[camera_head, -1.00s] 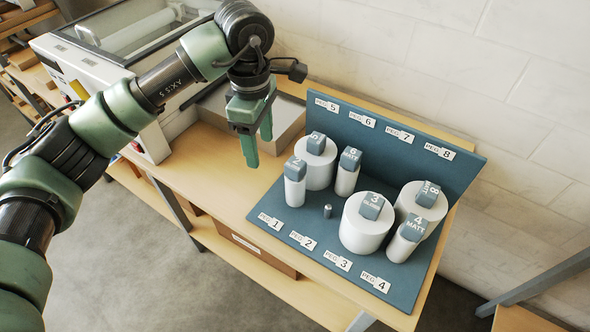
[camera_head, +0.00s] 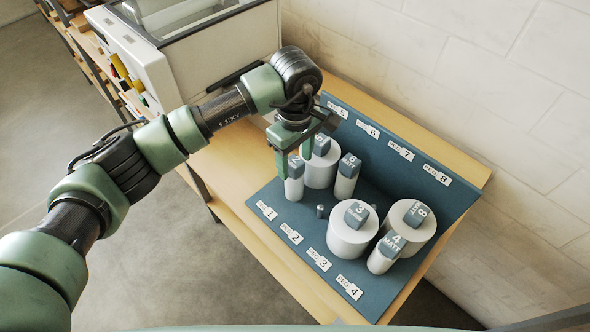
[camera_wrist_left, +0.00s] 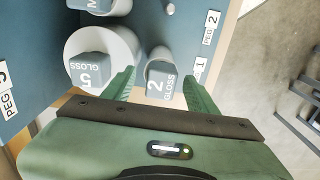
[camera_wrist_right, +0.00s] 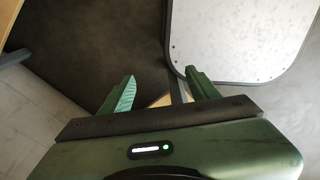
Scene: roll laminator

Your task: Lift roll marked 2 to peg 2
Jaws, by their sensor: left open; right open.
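The roll marked 2 (camera_head: 294,188), a narrow white cylinder with a grey-blue tag, stands upright at the place labelled PEG 1. My open left gripper (camera_head: 293,160) is just above it, pointing down. In the left wrist view the tag "2 GLOSS" (camera_wrist_left: 161,87) shows between the finger tips, closer to the right one. The fingers do not look closed on it. Peg 2 (camera_head: 320,211) is a bare short metal peg behind the PEG 2 label (camera_head: 291,234). My right gripper (camera_wrist_right: 160,77) is open and empty in its own wrist view.
The roll marked 5 (camera_head: 321,171) stands right behind roll 2, close to the left gripper's other finger. The laminator (camera_head: 190,70) stands behind left.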

